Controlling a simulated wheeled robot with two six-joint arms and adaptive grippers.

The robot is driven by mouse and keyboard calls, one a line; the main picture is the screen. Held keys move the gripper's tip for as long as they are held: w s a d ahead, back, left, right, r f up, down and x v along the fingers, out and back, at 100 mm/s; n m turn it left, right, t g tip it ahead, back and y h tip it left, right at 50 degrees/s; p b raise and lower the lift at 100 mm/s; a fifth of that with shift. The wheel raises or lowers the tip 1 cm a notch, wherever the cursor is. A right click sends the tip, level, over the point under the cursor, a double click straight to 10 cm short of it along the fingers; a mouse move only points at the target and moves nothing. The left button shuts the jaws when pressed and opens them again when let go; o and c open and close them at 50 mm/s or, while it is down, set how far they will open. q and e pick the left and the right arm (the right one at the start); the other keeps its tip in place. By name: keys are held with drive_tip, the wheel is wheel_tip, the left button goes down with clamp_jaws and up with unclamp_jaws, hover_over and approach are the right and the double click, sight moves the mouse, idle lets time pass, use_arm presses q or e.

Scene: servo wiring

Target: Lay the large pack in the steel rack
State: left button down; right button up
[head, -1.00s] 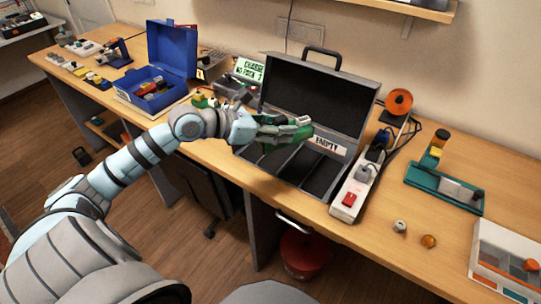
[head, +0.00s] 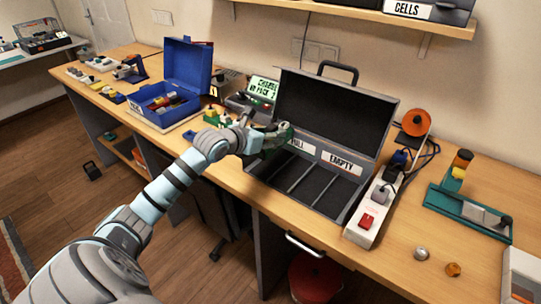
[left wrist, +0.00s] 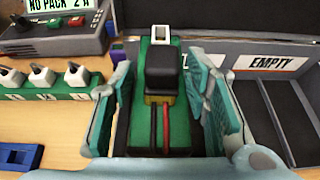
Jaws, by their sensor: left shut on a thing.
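My left gripper (head: 278,136) is shut on the green pack (left wrist: 148,125), which has a black plug and red and black leads on it. In the left wrist view the fingers flank the pack. In the head view the hand is over the left part of the steel rack (head: 318,205), an open dark grey case with divided bays, and partly hides its left label. The label EMPTY (head: 341,164) shows over the right bays. The bays that I can see look bare. The pack is mostly hidden by the hand in the head view. My right gripper is out of view.
A charger with a lit sign (head: 264,88) stands left of the rack and a blue open box (head: 187,85) further left. A white power strip (head: 362,225) with plugs runs along the rack's right side. A teal fixture (head: 470,212) and two small parts lie further right.

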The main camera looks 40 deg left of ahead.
sight(267, 153)
use_arm(q)
wheel_tip(267, 153, down, 7)
drive_tip(key=shift+d+r+b, duration=0.1)
drive_tip(key=shift+r+b, duration=0.1)
drive_tip(key=shift+b, duration=0.3)
drive_tip(key=c, duration=1.2)
unclamp_jaws()
drive_tip(key=shift+s, duration=0.1)
drive_tip(key=shift+s+r, duration=0.1)
drive_tip(key=shift+s+r, duration=0.15)
drive_tip(key=shift+s, duration=0.15)
drive_tip(key=p+v, duration=1.1)
drive_tip(key=p, duration=0.4)
